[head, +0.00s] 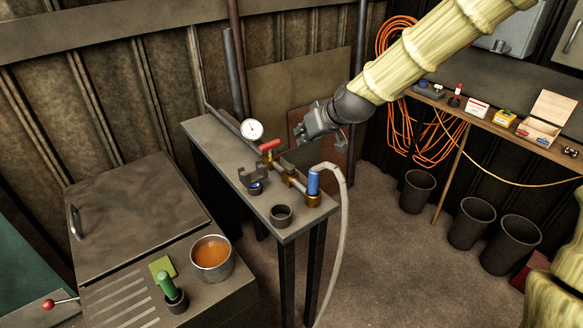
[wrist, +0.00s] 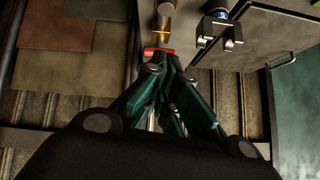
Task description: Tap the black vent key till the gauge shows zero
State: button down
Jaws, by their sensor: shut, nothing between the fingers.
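The white round gauge (head: 252,130) stands on the pipe assembly at the far end of the narrow bench (head: 225,150); its needle is too small to read. A red handle (head: 269,146) sits on a brass fitting beside it, and it also shows in the wrist view (wrist: 158,51) just beyond my fingertips. I cannot make out the black vent key for certain in either view. My gripper (head: 299,133) is shut and empty, to the right of the gauge and red handle; whether it touches anything is unclear. In the wrist view its fingers (wrist: 168,62) come together below the brass fitting.
A blue cylinder (head: 313,183) with a pale hose stands at the pipe's near end. A dark clamp (head: 252,177) and a black cup (head: 281,215) are on the bench. A pot of orange liquid (head: 212,257) stands at front left.

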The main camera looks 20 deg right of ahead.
jog(key=shift+s+d+r+n+b, duration=0.15)
jog(key=shift+s+r+n+b, duration=0.1)
jog(key=shift+s+n+b, duration=0.35)
jog(key=shift+s+d+r+n+b, duration=0.1)
jog(key=shift+s+r+n+b, duration=0.15)
jog(key=shift+s+n+b, duration=0.35)
jog(key=shift+s, duration=0.1)
jog(key=p, duration=0.2)
send_over(292, 168)
jog(key=shift+f, duration=3.45)
jog(key=shift+f+p, duration=0.55)
jog(key=shift+f, duration=1.5)
jog(key=shift+f, duration=0.1)
